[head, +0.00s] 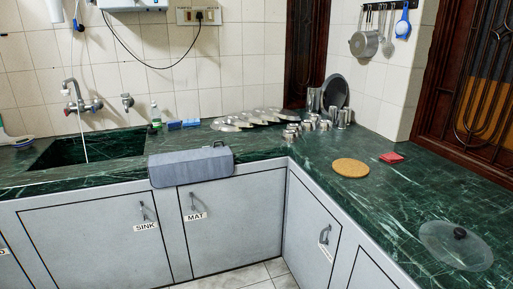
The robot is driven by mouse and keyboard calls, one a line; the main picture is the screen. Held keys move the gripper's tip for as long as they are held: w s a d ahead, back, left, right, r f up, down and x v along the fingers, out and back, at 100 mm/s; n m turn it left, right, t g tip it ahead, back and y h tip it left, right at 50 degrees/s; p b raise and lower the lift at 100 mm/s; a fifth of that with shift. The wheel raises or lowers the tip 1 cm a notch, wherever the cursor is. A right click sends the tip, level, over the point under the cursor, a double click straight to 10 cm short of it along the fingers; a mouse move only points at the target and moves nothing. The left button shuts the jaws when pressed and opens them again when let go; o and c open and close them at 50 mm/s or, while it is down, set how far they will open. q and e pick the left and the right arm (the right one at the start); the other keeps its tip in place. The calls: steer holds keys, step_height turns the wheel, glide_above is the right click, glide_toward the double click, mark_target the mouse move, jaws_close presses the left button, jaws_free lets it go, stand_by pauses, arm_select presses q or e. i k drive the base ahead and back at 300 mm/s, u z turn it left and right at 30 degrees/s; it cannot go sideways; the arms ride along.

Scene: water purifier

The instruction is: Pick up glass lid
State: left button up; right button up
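The glass lid (440,248) is a round, see-through disc with a dark knob at its middle. It lies flat, knob up, on the dark green marble counter at the lower right of the head view. Nothing touches it from above, and its whole outline shows. Neither of my grippers is in view.
A round cork mat (351,168) and a small red item (392,158) lie farther back on the same counter (400,200). Steel cups and plates (262,117) stand in the corner. A grey oblong object (190,165) overhangs the front edge near the sink (90,147).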

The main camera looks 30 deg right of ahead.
mark_target(454, 245)
steer(key=i, duration=1.15)
steer(key=z, duration=2.55)
